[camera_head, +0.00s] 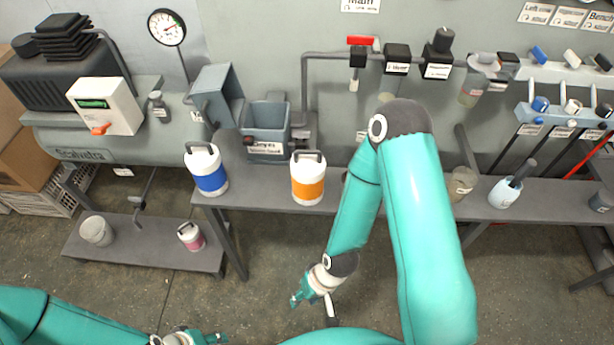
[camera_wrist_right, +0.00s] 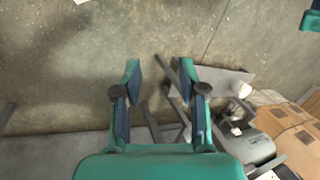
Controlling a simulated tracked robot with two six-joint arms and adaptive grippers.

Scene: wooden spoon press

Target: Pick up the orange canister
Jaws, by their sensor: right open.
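The orange canister (camera_head: 308,180) is white with an orange band and a dark handle on top. It stands upright on the grey bench (camera_head: 265,193), near its front edge. My right gripper (camera_head: 301,291) is below and in front of the bench, well apart from the canister. In the right wrist view its fingers (camera_wrist_right: 160,88) are spread and empty, and I cannot make out the orange canister there. My left gripper (camera_head: 212,338) is at the bottom edge of the head view, partly cut off, far from the canister.
A blue-banded canister (camera_head: 209,172) stands left of the orange one, with a grey labelled bin (camera_head: 267,130) behind and between them. A low shelf (camera_head: 145,245) holds a bucket (camera_head: 96,231) and a small pink-banded canister (camera_head: 190,236). Pipes and valves line the wall behind.

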